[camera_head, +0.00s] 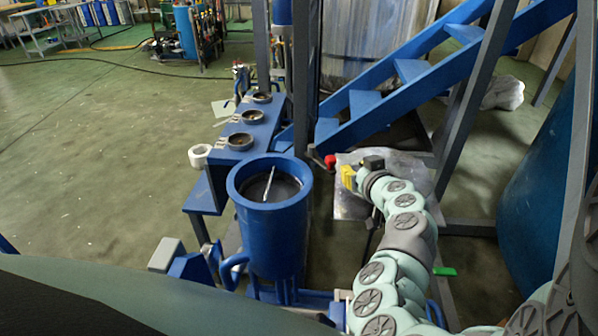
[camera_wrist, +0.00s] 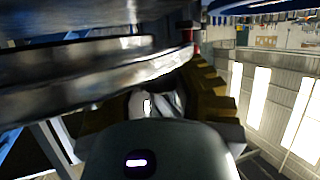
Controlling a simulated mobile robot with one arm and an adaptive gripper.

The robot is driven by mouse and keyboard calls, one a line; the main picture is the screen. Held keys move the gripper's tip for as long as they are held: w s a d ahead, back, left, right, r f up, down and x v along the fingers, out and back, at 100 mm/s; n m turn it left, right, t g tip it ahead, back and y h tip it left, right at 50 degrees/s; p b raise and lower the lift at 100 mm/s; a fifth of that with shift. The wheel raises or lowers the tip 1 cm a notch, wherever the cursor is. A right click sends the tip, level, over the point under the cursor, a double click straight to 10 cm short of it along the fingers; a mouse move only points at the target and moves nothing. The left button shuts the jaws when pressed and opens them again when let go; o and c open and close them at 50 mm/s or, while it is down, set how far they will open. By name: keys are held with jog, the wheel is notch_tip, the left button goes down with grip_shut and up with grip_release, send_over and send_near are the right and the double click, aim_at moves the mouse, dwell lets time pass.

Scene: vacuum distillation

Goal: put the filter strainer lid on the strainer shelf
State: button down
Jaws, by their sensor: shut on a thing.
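My gripper (camera_head: 350,176) has yellow fingers and is right of the blue strainer vessel (camera_head: 242,215) in the head view. In the wrist view its fingers (camera_wrist: 208,92) lie along a large metal rim, which I take to be the filter strainer lid (camera_wrist: 95,78). The gripper is shut on it; the actual grip is mostly hidden. In the head view I cannot make out the lid clearly. The vessel is open on top, with a thin rod across its dark inside. The blue strainer shelf (camera_head: 205,192) stands behind and left of the vessel, with several dark round fittings (camera_head: 241,141) along it.
Blue stairs (camera_head: 410,72) and grey posts (camera_head: 465,95) stand behind and right of my gripper. A red part (camera_head: 330,161) is near its fingers. A shiny grey sheet (camera_head: 350,208) shows behind the arm. Green floor at the left is open.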

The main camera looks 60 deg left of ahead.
jog(key=shift+w+f, duration=0.15)
jog(key=shift+f, duration=0.85)
jog(key=c, duration=0.8)
grip_release()
jog(key=shift+c, duration=0.2)
jog(key=shift+d, duration=0.15)
jog(key=shift+b+v, duration=0.3)
jog(key=shift+v, duration=1.15)
jog(key=b+v, duration=0.1)
jog(key=v, duration=0.8)
jog(key=shift+b, duration=0.4)
